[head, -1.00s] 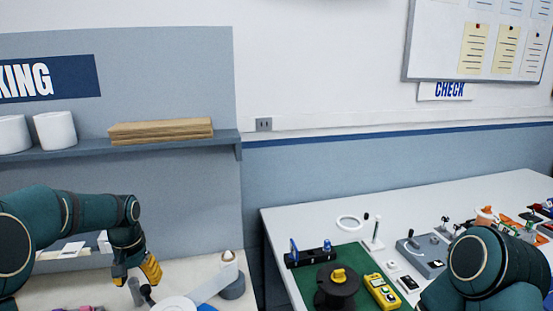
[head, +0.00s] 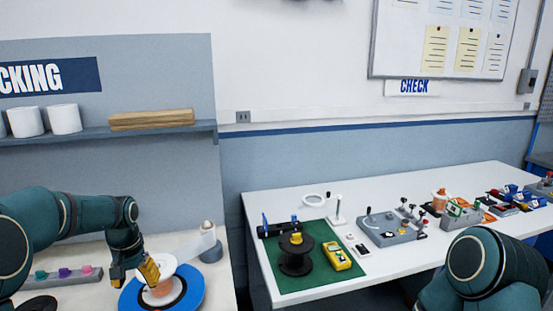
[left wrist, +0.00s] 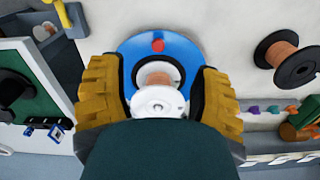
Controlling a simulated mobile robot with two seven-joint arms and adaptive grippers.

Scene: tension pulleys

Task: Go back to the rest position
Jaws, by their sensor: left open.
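My left gripper (head: 148,272) hangs from its arm at the lower left of the head view, fingers pointing down, open. In the left wrist view its two ridged yellow fingers (left wrist: 160,95) stand wide apart. A white-flanged spool with a copper-coloured core (head: 160,288) sits on a blue disc (head: 193,295) just below the gripper. In the left wrist view the spool (left wrist: 157,101) shows between the fingers, with clear gaps on both sides; its height relative to the tips cannot be told. My right arm shows only its upper part at the lower right; its gripper is out of view.
A grey lever with a rounded end (head: 210,243) stands right of the disc. A grey strip with coloured knobs (head: 60,278) lies left. Further right, a white table (head: 385,262) holds a green mat (head: 305,285), a black spool (head: 296,258), a yellow meter (head: 336,256) and several devices.

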